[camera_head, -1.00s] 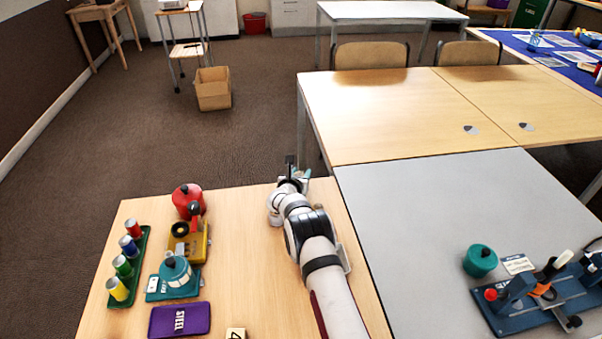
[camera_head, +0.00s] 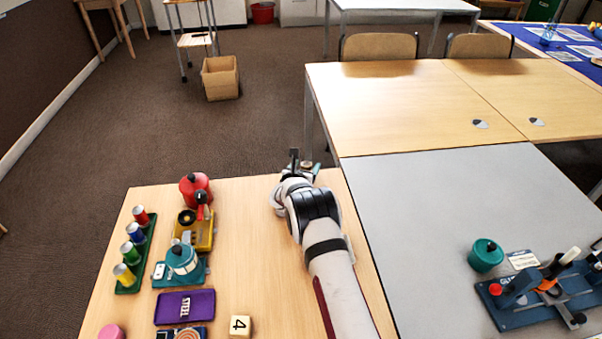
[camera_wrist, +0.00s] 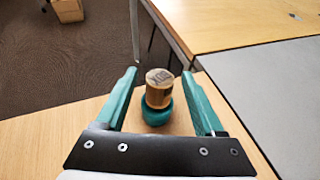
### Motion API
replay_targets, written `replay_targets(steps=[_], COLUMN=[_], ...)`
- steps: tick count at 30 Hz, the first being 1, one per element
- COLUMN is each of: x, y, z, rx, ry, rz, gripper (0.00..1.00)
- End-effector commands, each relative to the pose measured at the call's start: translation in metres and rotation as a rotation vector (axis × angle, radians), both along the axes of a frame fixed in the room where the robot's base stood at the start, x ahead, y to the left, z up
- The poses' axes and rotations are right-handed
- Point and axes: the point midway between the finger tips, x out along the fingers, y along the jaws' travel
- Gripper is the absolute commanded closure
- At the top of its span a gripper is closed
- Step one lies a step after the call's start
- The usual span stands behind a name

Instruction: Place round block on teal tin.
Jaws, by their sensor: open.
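A wooden round block (camera_wrist: 159,86) with dark marks on its top stands upright in the wrist view. It rests on a teal round thing (camera_wrist: 157,115), seemingly the teal tin, of which only the lower part shows. My gripper (camera_wrist: 158,74) is open, with one teal finger on each side of the block and visible gaps between. In the head view my gripper (camera_head: 309,170) is small, at the far edge of the wooden table. The block cannot be made out there.
On the wooden table's left stand a red pot (camera_head: 195,189), a teal pot (camera_head: 182,262), a green rack (camera_head: 149,246) of small cans and a purple tray (camera_head: 170,309). A number block (camera_head: 239,325) lies nearer. A teal lidded pot (camera_head: 487,256) stands on the grey table.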

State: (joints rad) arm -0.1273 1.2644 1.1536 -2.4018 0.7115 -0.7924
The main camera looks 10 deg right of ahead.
Motion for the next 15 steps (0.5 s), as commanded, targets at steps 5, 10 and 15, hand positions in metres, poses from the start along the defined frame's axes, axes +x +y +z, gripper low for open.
replay_targets(steps=[5,10,15], x=[-0.032,-0.062,-0.077], y=[0.014,0.027,0.032], z=[0.015,0.029,0.034], rx=[0.000,0.000,0.000], ry=[0.000,0.000,-0.001], rz=[0.002,0.002,0.000], gripper=[0.30,0.30,0.30])
